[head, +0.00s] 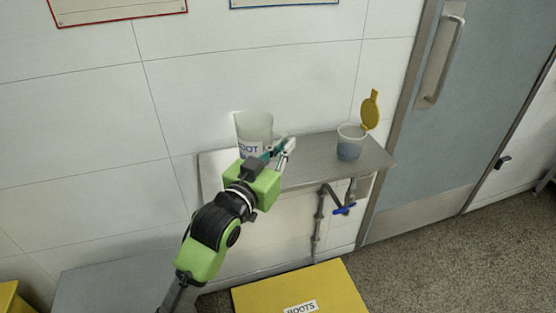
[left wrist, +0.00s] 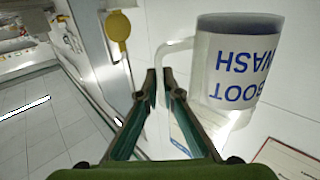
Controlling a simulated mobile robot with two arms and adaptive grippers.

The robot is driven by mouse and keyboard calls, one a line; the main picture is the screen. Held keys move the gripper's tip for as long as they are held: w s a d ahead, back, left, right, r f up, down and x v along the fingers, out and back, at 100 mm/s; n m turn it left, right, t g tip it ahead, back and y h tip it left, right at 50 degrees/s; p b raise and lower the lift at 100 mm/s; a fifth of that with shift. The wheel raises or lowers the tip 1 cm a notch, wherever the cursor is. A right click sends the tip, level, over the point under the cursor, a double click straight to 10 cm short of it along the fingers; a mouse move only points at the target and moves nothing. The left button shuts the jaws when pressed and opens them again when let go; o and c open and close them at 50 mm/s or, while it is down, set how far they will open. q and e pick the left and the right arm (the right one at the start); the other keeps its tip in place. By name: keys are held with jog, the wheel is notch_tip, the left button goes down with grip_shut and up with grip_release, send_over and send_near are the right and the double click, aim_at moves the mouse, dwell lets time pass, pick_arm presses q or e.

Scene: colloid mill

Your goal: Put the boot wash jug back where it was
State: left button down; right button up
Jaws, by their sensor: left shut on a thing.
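The boot wash jug (head: 255,128) is a translucent white jug with blue lettering, upright in the head view near the wall at the left part of the steel shelf (head: 303,176). My left gripper (head: 283,150) is shut on its handle. In the left wrist view, the jug (left wrist: 235,65) appears upside down, with its handle by the fingertips (left wrist: 159,80). My arm hides the jug's lower part in the head view, so I cannot tell whether its base touches the shelf. My right gripper is not in view.
A pipe with a blue valve (head: 344,210) runs below. A yellow box (head: 298,285) labelled BOOTS stands in front. A grey door (head: 440,120) is at right.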

pick_arm(q)
jog(key=shift+w+a+f+p, duration=0.1)
jog(key=shift+w+f+p, duration=0.1)
jog(key=shift+w+f, duration=1.15)
jog(key=shift+w+a+f+p, duration=0.15)
jog(key=shift+w+f, duration=0.75)
jog(key=shift+f, duration=1)
jog(key=shift+w+f+p, duration=0.25)
jog(key=shift+w+f, duration=0.85)
jog(key=shift+f, duration=0.5)
jog(key=shift+f, duration=0.1)
jog(key=c, duration=2.2)
grip_release()
jog(key=b+v, duration=0.1)
jog(key=v, duration=1.1)
